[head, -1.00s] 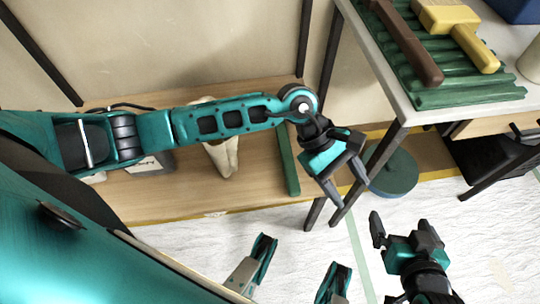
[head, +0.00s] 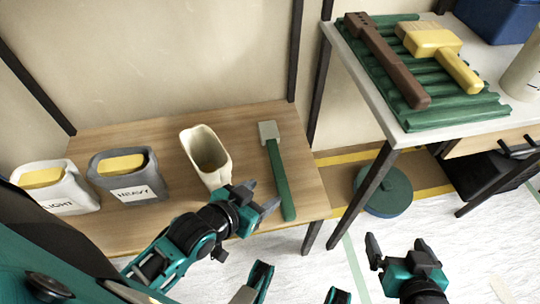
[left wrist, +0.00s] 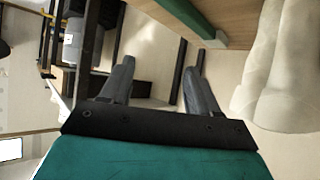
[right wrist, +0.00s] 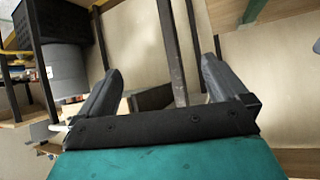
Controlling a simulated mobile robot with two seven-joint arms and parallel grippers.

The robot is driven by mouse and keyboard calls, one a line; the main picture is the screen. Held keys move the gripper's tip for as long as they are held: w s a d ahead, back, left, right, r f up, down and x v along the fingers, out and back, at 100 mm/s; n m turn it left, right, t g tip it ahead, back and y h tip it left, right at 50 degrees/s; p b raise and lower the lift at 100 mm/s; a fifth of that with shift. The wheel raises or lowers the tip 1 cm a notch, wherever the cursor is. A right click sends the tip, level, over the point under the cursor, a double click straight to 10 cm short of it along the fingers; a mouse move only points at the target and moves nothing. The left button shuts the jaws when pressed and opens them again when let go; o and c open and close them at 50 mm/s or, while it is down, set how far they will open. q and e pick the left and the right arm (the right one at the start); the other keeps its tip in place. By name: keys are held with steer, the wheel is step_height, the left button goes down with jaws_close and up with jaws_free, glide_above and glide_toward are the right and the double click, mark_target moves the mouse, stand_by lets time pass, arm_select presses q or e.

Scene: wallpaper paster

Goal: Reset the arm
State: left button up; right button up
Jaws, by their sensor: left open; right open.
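My left gripper (head: 264,198) is at the front edge of the low wooden table, between the cream container and the green-handled scraper in the picture. It is open and empty; in the left wrist view its fingers (left wrist: 158,70) are apart with nothing between them. My left arm is folded back toward the lower left. My right gripper (head: 395,246) is over the pale floor, in front of the white table. It is open and empty; the right wrist view shows its fingers (right wrist: 162,70) apart.
The wooden table (head: 130,218) holds a "LIGHT" bin (head: 70,195), a "HEAVY" bin (head: 128,190), a cream container (head: 207,155) and a scraper (head: 281,180). The white table (head: 350,50) holds a brown tool (head: 385,60) and a yellow brush (head: 430,42) on a green rack. A green disc (head: 385,190) lies below.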

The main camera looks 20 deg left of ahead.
arm_select(q)
step_height(320, 180, up, 12)
steer(key=s+a+y+p, duration=0.1)
steer(key=a+p, duration=0.2)
steer(key=p, duration=1.2)
steer(key=shift+s+f, duration=0.15)
steer(key=shift+s, duration=0.1)
arm_select(e)
steer(key=s+d+r, duration=0.1)
steer(key=d+r, duration=0.2)
steer(key=r, duration=0.8)
steer(key=shift+s+d+r+h, duration=0.2)
steer(key=shift+s+r+h, duration=0.05)
steer(key=shift+h, duration=0.15)
